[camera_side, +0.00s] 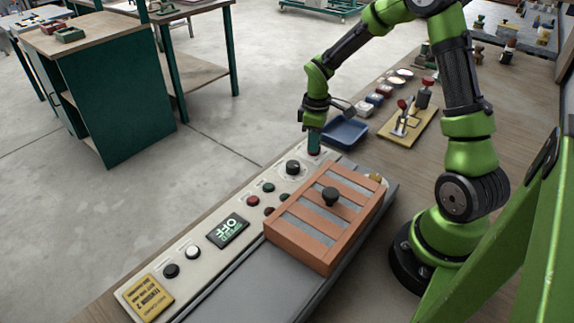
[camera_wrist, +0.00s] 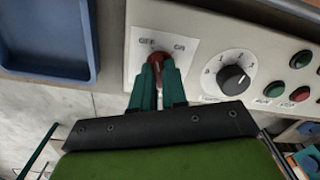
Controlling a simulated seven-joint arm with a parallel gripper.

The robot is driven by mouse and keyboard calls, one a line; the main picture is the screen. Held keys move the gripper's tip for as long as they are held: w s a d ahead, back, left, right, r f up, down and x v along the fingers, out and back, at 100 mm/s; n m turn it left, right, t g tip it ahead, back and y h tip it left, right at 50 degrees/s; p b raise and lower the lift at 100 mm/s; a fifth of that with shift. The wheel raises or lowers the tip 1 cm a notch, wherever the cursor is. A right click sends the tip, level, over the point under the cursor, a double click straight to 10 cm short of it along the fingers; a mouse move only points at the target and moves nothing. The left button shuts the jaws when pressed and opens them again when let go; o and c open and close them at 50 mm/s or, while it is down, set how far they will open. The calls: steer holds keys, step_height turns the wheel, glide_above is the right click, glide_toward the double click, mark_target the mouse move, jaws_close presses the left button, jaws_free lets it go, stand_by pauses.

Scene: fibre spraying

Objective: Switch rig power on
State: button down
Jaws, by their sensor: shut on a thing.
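The rig power switch is a red knob (camera_wrist: 159,57) on a white plate (camera_wrist: 178,47) marked OFF on the left and ON on the right in the wrist view. My gripper (camera_wrist: 160,73) has its green fingers closed on the red knob. In the side view my gripper (camera_side: 314,146) reaches down to the far end of the control panel (camera_side: 204,264), and the knob is mostly hidden by the fingers. Which mark the knob points to cannot be told. The panel's display (camera_side: 227,231) reads OFF, upside down in the side view.
A black dial (camera_side: 293,167) and red and green buttons sit beside the switch. A slatted orange frame (camera_side: 333,257) with a black knob lies next to the panel. A blue tray (camera_side: 345,131) stands close behind my gripper.

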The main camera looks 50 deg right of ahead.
steer(key=m, duration=0.5)
steer(key=shift+m, duration=0.3)
steer(key=m, duration=0.5)
steer(key=shift+m, duration=0.4)
steer(key=c, duration=1.2)
jaws_free()
steer(key=shift+o, duration=0.2)
steer(key=shift+r, duration=0.15)
step_height(320, 180, up, 17)
steer(key=shift+f, duration=0.2)
steer(key=s+a+r+n+t+y, duration=0.2)
steer(key=s+a+t, duration=0.5)
steer(key=s+a, duration=0.7)
step_height(320, 180, up, 2)
steer(key=shift+s+a+r+n, duration=0.25)
steer(key=shift+a+n, duration=0.35)
steer(key=shift+a, duration=0.3)
